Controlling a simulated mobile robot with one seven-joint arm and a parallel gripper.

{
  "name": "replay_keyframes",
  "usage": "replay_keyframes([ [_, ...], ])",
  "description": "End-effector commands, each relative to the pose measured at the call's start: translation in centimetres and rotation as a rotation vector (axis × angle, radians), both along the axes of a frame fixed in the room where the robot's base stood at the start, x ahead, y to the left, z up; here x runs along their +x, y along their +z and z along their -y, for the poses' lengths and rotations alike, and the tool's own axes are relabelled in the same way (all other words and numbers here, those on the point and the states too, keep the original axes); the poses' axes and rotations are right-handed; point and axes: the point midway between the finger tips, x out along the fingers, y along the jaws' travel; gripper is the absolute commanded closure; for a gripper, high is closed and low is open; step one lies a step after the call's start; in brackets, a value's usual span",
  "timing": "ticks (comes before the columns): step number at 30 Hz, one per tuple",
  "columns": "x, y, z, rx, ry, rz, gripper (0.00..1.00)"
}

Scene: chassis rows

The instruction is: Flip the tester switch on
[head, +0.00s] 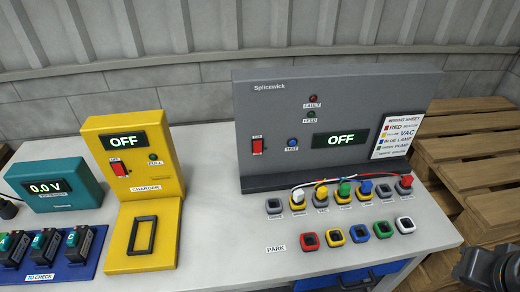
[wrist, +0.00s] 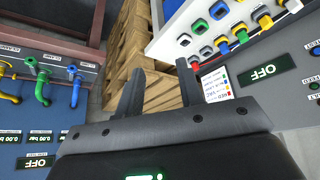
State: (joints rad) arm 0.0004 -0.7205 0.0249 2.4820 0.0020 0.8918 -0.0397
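A grey Splicewick panel (head: 420,85) stands at the back of the bench, its display (head: 340,139) reading OFF. A red rocker switch (head: 257,146) sits at its left, with a small label above it; a blue button (head: 292,143) is beside it. The pictures do not name this panel as the tester. A teal meter (head: 55,186) at the far left reads 0.0 V. My gripper (head: 492,268) is at the lower right, well away from the red switch. In the wrist view my gripper (wrist: 160,78) has its fingers apart with nothing between them.
A yellow charger (head: 150,225) with its own red switch (head: 119,169) and an OFF display stands left of the panel. Sockets with coloured plugs and wires (head: 344,188) line the panel's front. Wooden pallets (head: 465,140) are at the right. The bench middle (head: 220,190) is clear.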

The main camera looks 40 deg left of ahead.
Motion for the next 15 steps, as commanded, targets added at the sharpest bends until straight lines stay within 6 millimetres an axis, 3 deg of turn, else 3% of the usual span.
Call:
replay_keyframes([
  [5,3.1,0.3,-2.7,-0.099,0.179,-0.02,0.8],
  [12,7.9,-0.1,-8.6,-0.241,0.519,-0.038,1.0],
  [15,9.7,-0.7,-11.4,-0.284,0.664,-0.044,1.0],
])
